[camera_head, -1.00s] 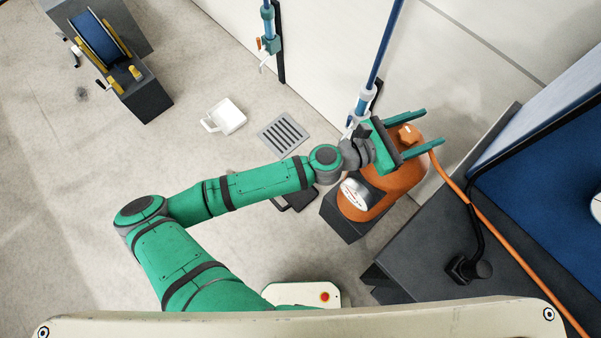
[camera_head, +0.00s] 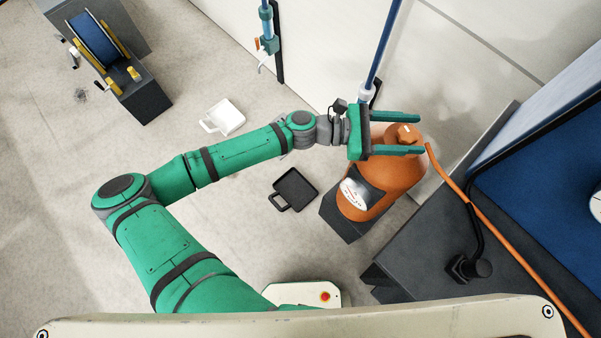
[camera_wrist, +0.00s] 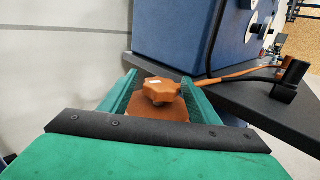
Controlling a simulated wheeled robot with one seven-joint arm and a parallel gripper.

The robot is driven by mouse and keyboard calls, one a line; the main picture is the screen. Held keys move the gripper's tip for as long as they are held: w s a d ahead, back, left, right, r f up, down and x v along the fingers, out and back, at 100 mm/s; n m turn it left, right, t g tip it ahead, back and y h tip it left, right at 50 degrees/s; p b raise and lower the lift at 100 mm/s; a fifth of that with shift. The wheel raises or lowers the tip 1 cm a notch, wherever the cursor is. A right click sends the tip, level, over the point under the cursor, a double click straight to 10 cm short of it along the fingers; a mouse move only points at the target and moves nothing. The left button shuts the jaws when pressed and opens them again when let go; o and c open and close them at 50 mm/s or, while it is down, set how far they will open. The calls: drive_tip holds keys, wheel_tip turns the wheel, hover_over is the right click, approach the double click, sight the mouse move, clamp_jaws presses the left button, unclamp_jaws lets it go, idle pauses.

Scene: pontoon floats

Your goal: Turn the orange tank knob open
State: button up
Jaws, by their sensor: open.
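The orange tank (camera_head: 385,180) stands on a dark block (camera_head: 345,222), with a label on its side. Its orange star-shaped knob (camera_head: 405,134) is on top and carries a small pale mark. My gripper (camera_head: 420,134) is open, with one green finger on each side of the knob. In the wrist view the knob (camera_wrist: 160,91) shows between the two fingers, and I see gaps beside it. I cannot tell whether either finger touches it.
An orange hose (camera_head: 465,198) runs from near the tank across a dark bench (camera_head: 430,245). A blue pipe (camera_head: 383,45) rises behind my gripper by the wall. A black tray (camera_head: 295,188) and a white tray (camera_head: 223,117) lie on the floor.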

sight(398, 134)
drive_tip(key=a, duration=0.7)
drive_tip(key=shift+w, duration=0.25)
drive_tip(key=s+a+f+n+t+y, duration=0.1)
drive_tip(key=s+a+f+n+t, duration=0.1)
drive_tip(key=a+n, duration=0.4)
drive_tip(key=s+a+f+n+t+y, duration=0.1)
drive_tip(key=s+a+f+n+t, duration=0.2)
drive_tip(key=a+n+t, duration=0.2)
drive_tip(key=s+a+f+n+t+y, duration=0.1)
drive_tip(key=s+a+f+n+t, duration=0.2)
drive_tip(key=a+n, duration=0.4)
drive_tip(key=shift+s+a+f+n+t+y, duration=0.2)
drive_tip(key=shift+a+f+n+t+y, duration=0.15)
drive_tip(key=shift+n, duration=1.05)
